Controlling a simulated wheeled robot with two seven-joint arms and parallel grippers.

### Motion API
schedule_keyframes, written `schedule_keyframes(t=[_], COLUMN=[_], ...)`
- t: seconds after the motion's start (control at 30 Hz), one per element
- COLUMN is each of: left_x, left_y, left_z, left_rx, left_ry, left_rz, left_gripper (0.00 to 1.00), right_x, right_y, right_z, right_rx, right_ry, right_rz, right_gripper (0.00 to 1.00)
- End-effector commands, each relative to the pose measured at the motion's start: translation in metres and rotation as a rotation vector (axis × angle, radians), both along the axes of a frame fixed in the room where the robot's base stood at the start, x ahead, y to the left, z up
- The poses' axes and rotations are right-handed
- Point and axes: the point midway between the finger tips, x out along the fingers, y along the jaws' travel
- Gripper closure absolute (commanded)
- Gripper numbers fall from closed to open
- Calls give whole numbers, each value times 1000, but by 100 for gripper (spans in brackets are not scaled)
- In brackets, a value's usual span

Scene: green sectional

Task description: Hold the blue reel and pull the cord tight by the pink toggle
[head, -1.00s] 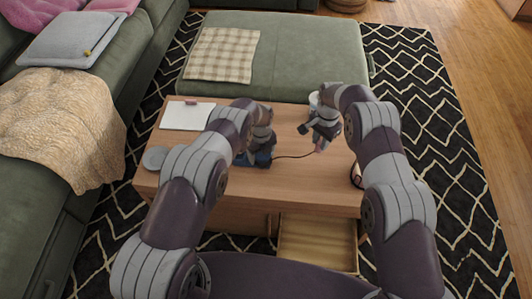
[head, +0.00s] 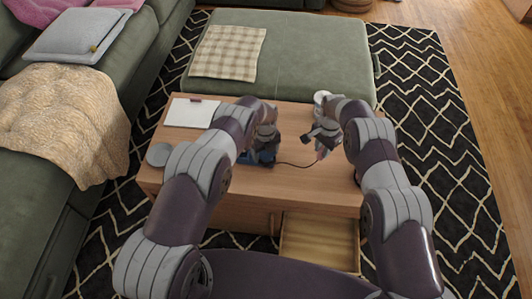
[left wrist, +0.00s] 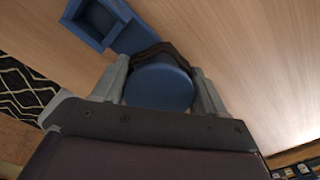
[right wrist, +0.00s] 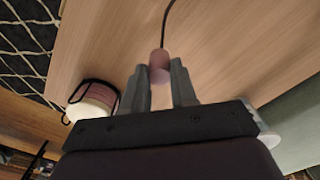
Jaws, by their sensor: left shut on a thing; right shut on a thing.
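The blue reel (left wrist: 158,87) is round and sits between the fingers of my left gripper (left wrist: 160,88), which is shut on it. In the head view my left gripper (head: 266,157) is low over the wooden table (head: 230,210) and mostly hides the reel. The pink toggle (right wrist: 159,62) is between the fingertips of my right gripper (right wrist: 160,80), which is shut on it. The toggle also shows in the head view (head: 321,155). A dark cord (head: 295,165) runs from the reel side to the toggle and bows slightly.
A blue square-sided holder (left wrist: 95,20) lies beside the reel. A white pad (head: 190,113) and grey disc (head: 158,154) are at the table's left. A white cup (head: 321,97) is behind my right gripper. A pink-and-cream item with black wire (right wrist: 92,100) is near the right edge.

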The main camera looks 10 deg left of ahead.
Motion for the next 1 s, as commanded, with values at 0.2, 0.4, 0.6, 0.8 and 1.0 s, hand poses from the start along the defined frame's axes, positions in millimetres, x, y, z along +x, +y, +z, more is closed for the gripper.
schedule_keyframes(t=[0.2, 0.4, 0.6, 0.8, 1.0], left_x=[0, 0, 0, 0, 0], left_y=[0, 0, 0, 0, 0], left_z=[0, 0, 0, 0, 0], left_rx=[0, 0, 0, 0, 0], left_ry=[0, 0, 0, 0, 0], left_rz=[0, 0, 0, 0, 0], left_gripper=[60, 60, 60, 60, 60], right_x=[0, 1, 2, 3, 3], right_y=[-1, -9, -19, -25, -25], right_z=[0, 0, 0, 0, 0], right_rx=[0, 0, 0, 1, 0], right_ry=[0, 0, 0, -1, 0], right_rz=[0, 0, -1, 0, 0], right_gripper=[100, 100, 100, 100, 100])
